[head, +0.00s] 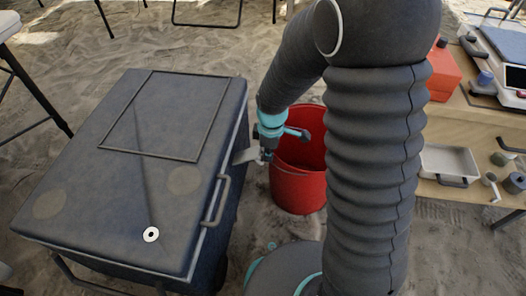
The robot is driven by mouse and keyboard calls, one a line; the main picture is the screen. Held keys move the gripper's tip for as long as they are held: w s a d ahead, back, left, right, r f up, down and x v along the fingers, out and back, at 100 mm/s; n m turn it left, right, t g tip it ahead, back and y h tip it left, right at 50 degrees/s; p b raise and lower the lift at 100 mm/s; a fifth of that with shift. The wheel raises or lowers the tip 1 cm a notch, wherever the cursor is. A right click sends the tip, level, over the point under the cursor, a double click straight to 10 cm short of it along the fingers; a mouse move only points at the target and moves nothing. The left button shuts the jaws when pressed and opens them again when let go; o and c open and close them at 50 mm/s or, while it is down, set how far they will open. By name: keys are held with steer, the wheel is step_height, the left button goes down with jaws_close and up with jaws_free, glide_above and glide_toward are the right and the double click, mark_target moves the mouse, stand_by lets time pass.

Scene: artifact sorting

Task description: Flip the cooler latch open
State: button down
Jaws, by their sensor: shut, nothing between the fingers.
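The dark grey cooler (120,200) stands on the sand at the left with its lid down. A bar handle (215,201) is on its right side. A small light grey tab (246,155), which looks like the latch, sticks out from that side near the far end. My gripper (265,154) is beside this tab, shut and empty. I cannot tell whether the two touch. My arm comes down from above, and the fingertips are small and partly hidden.
A red bucket (297,190) stands just right of my gripper. Chair or table legs stand at the upper left. Sand is open behind the cooler.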

steer(key=shift+s+d+f+b, duration=0.1)
steer(key=shift+d+f+b, duration=0.2)
steer(key=shift+f, duration=0.35)
steer(key=shift+d+f+b, duration=0.1)
steer(key=shift+f+b, duration=0.25)
steer(key=shift+f, duration=0.3)
steer(key=shift+a, duration=0.15)
stand_by(0.6)
steer(key=shift+w+a+r, duration=0.15)
steer(key=shift+w+a, duration=0.1)
steer(key=shift+a, duration=0.35)
steer(key=shift+a, duration=0.15)
step_height(320, 180, up, 12)
steer(key=d, duration=0.1)
steer(key=shift+s, duration=0.25)
steer(key=shift+d, duration=0.1)
